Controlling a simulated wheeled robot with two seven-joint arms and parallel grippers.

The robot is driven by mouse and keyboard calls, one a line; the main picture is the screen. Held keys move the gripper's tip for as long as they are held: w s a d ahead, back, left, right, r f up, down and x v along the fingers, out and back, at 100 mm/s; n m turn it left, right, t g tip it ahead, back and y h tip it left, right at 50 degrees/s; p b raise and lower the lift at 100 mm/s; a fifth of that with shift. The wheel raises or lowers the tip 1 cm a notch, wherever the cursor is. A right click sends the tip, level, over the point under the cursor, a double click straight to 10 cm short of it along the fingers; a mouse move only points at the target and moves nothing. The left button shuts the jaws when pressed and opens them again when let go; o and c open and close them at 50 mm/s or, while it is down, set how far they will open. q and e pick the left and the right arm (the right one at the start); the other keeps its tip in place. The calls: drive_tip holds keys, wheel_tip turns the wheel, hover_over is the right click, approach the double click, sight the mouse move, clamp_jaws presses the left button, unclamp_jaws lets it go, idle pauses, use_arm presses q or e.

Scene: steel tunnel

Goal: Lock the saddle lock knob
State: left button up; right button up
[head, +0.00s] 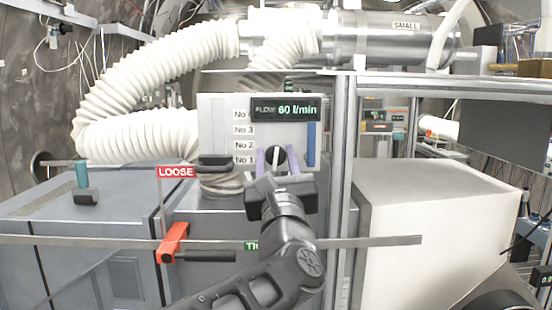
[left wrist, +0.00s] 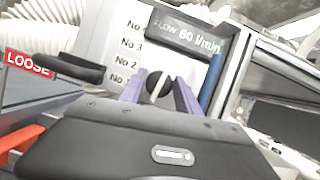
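A round black knob with a pale line (head: 275,154) sits low on the white flow panel (head: 217,118); it also shows in the left wrist view (left wrist: 157,86). My left gripper (head: 277,160) is at the panel, its two purple fingers spread apart, one on each side of the knob. Whether the fingers touch the knob, I cannot tell. A red lever (head: 173,242) with a black handle stands below a red LOOSE label (head: 175,171). A green label (head: 251,246) is partly hidden behind my left arm. No label names the saddle lock knob. My right gripper is out of view.
A black handle (head: 215,162) juts out left of the knob. A flat metal bar (head: 100,241) crosses in front of the grey cabinets. A metal frame post (head: 341,150) and a white box (head: 420,220) stand at the right. White ribbed hoses (head: 130,130) fill the upper left.

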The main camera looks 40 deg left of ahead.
use_arm(q)
clamp_jaws()
idle(0.3)
